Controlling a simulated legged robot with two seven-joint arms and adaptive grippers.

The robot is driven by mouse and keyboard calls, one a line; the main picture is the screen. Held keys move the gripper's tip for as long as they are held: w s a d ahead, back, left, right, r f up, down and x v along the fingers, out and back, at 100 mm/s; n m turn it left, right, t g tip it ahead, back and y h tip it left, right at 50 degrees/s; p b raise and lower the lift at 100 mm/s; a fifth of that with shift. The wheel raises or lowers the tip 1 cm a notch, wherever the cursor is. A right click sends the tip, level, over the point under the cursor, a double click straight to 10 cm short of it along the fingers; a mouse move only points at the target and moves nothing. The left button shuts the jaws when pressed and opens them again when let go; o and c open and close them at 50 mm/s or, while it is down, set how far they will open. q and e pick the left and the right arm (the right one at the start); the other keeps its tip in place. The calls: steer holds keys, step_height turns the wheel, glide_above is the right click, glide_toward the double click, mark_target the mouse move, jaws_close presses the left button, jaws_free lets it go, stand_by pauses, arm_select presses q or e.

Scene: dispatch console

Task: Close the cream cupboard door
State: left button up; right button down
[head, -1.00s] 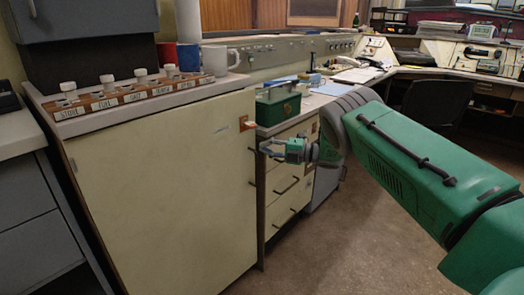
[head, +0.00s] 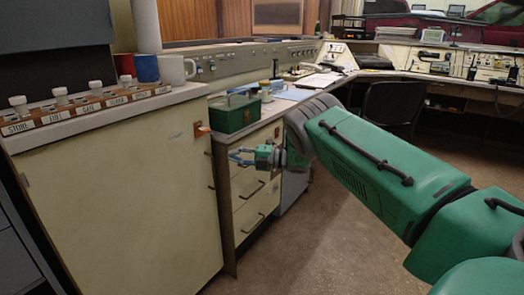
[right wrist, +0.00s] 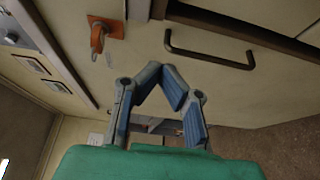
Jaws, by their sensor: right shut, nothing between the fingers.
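The cream cupboard door (head: 120,200) is the large pale panel at the left of the head view, under the worktop. It looks about flush with the cupboard front, but I cannot tell whether a small gap stays. An orange latch (head: 202,131) is at its upper right edge; an orange fitting (right wrist: 103,35) also shows in the right wrist view. My right gripper (head: 235,156) is shut and empty, to the right of and below the latch, apart from it, in front of the drawers. In the right wrist view its fingertips (right wrist: 162,70) meet. My left gripper is out of view.
A drawer unit (head: 250,195) with dark handles stands right of the door. A green box (head: 234,113) sits on it. A white mug (head: 175,70) and a labelled rack (head: 85,106) stand on the worktop. A dark chair (head: 388,105) is behind my arm. The carpet is clear.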

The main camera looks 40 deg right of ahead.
steer(key=d+b, duration=0.1)
steer(key=d, duration=1)
steer(key=a+f+m+t+h, duration=0.1)
steer(key=a+f+m+h, duration=0.15)
steer(key=f+m, duration=0.35)
steer(key=a+f+m+t+h, duration=0.1)
steer(key=a+f+m+h, duration=0.1)
steer(key=f+m+h, duration=0.3)
steer(key=s+a+f+m+g+h, duration=0.2)
steer(key=s+a+f+m+g, duration=0.3)
steer(key=s+a+f, duration=0.6)
steer(key=s+a+f+m+g+h, duration=0.1)
steer(key=s+a+f+m+g, duration=0.3)
steer(key=s+a+f+m, duration=0.65)
steer(key=s+a+r+n+g, duration=0.1)
steer(key=s+a+r+g, duration=0.1)
steer(key=s, duration=0.8)
steer(key=s+a+r+g, duration=0.1)
steer(key=s+r+g, duration=0.2)
steer(key=s, duration=0.6)
steer(key=s+a+r+n+g, duration=0.1)
steer(key=s+a+r+g, duration=0.1)
steer(key=s, duration=0.8)
arm_select(q)
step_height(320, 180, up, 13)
steer(key=p, duration=1.4)
arm_select(e)
step_height(320, 180, up, 14)
steer(key=w, duration=0.1)
